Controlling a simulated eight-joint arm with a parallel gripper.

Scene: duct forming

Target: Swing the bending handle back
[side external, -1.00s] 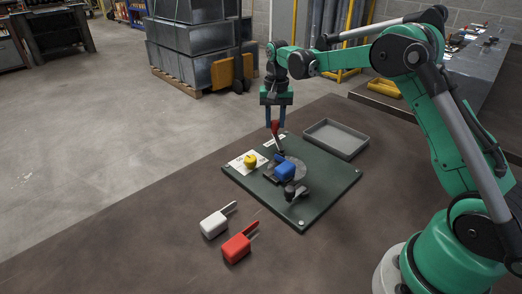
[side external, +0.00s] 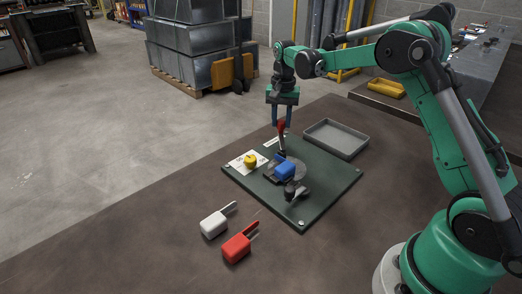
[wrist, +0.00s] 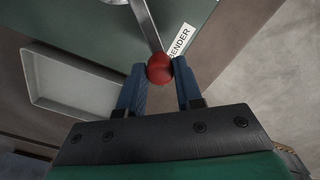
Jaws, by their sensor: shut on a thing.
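The bending handle has a red grip (side external: 282,128) on a metal arm that reaches to the bender on the dark green board (side external: 325,187). In the wrist view the red grip (wrist: 159,68) sits between my fingertips, with its metal arm (wrist: 147,22) running up out of frame. My gripper (side external: 281,122) points down at the board's far edge, its blue fingers shut on the red grip. It also shows in the wrist view (wrist: 160,75). A blue block (side external: 285,170) sits at the bender's middle, over a grey round plate. A "BENDER" label (wrist: 181,41) lies beside the handle.
A yellow knob (side external: 250,160) stands on a white label on the board. An empty grey tray (side external: 336,139) lies behind the board. The left of the table is clear.

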